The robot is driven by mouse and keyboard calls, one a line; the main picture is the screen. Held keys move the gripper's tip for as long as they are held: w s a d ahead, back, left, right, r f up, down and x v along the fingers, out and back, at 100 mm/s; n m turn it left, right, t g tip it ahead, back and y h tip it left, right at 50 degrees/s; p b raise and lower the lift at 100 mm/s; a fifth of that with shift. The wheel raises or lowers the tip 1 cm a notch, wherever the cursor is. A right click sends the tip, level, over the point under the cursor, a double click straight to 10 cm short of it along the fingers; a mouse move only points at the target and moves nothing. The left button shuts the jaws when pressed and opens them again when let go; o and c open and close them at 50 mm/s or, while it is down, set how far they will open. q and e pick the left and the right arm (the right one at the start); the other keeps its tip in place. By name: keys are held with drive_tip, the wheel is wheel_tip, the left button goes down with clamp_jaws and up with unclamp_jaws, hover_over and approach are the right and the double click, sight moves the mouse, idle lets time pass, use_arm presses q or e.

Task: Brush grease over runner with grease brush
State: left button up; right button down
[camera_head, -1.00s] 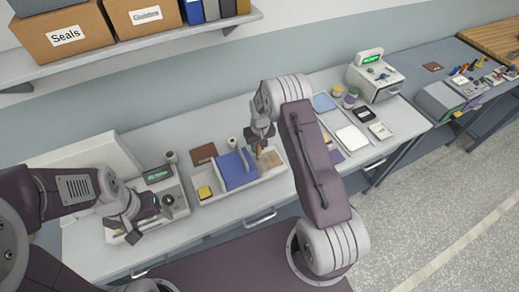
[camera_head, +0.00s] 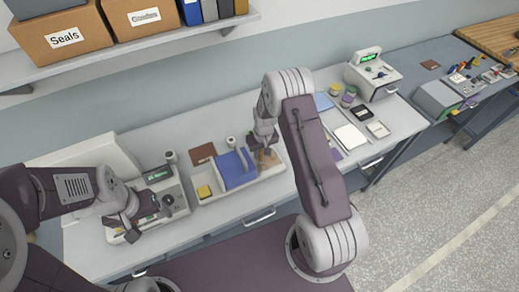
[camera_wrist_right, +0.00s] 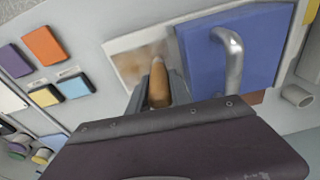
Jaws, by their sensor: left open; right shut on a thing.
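My right gripper (camera_head: 263,146) is low over the right part of a white tray (camera_head: 212,199) on the bench. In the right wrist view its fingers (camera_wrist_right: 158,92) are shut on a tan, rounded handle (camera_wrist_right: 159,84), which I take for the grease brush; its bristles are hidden. Beneath it is a pale patch with brown smears (camera_wrist_right: 140,62). I cannot tell which part is the runner. A blue block or lid (camera_head: 236,170) with a metal bar handle (camera_wrist_right: 231,58) lies just beside. My left gripper (camera_head: 148,210) is open and empty by the grey device with a green display.
The grey device (camera_head: 168,186) stands left of the tray. A brown square (camera_head: 201,153) and a small white cup (camera_head: 231,142) lie behind it. Coloured pads and small jars (camera_head: 347,100) are to the right. A shelf with boxes (camera_head: 64,38) hangs above.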

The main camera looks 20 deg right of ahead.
drive_tip(key=shift+s, duration=0.95)
drive_tip(key=shift+w+r+b, duration=0.15)
drive_tip(key=shift+w+b, duration=0.25)
drive_tip(key=shift+w, duration=1.55)
drive_tip(key=shift+w+a, duration=0.1)
drive_tip(key=shift+w, duration=0.05)
drive_tip(key=shift+w+b, duration=0.45)
drive_tip(key=shift+w, duration=0.3)
drive_tip(key=shift+s, duration=0.95)
drive_tip(key=shift+s, duration=0.15)
